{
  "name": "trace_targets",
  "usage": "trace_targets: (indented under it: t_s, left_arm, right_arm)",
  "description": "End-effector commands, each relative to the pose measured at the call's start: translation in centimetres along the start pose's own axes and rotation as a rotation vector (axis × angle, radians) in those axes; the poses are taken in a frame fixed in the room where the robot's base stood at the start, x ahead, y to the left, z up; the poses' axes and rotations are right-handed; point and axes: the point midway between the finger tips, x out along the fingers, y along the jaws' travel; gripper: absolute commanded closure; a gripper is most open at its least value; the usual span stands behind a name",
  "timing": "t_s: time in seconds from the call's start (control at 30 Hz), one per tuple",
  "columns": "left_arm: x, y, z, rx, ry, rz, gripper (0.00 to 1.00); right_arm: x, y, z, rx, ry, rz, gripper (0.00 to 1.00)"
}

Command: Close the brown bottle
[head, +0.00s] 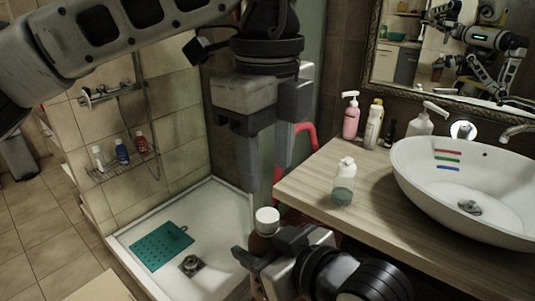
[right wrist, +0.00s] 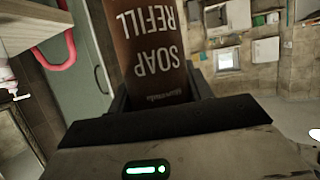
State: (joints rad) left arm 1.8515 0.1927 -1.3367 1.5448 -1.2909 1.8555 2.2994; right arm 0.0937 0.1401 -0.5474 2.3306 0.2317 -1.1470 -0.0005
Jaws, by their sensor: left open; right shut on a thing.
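The brown bottle (head: 260,244) is held in my right gripper (head: 264,258), low in front of the counter. In the right wrist view the brown bottle (right wrist: 150,50) shows a "SOAP REFILL" label, upside down in that picture, between the fingers. A white cap (head: 267,214) sits at the top of the bottle; I cannot tell whether it is tightened. My left gripper (head: 268,178) is open and empty, pointing down above the cap with a gap between them. The bottle's lower part is hidden by my right gripper in the head view.
A clear pump bottle (head: 343,188) with greenish liquid stands on the wooden counter (head: 325,218). A pink pump bottle (head: 351,118) and others stand by the mirror. A white basin (head: 480,210) is at right. Below left is a shower tray (head: 205,222) with a green mat (head: 160,246).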

Motion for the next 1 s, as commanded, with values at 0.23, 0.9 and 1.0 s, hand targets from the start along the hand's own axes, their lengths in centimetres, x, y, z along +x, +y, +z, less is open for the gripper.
trace_targets:
  t_s: [0.23,0.9,1.0]
  left_arm:
    - [0.9,0.0,0.0,0.003,0.000,0.002,0.54]
    - [8.0,0.0,0.0,0.003,0.001,0.000,0.54]
    - [8.0,0.0,0.0,0.003,0.001,0.000,0.54]
  right_arm:
    - [0.0,0.0,-0.1,0.000,0.002,0.000,1.00]
    - [0.0,0.0,-0.1,0.000,0.002,0.000,1.00]
    - [0.0,0.0,-0.1,0.000,0.002,0.000,1.00]
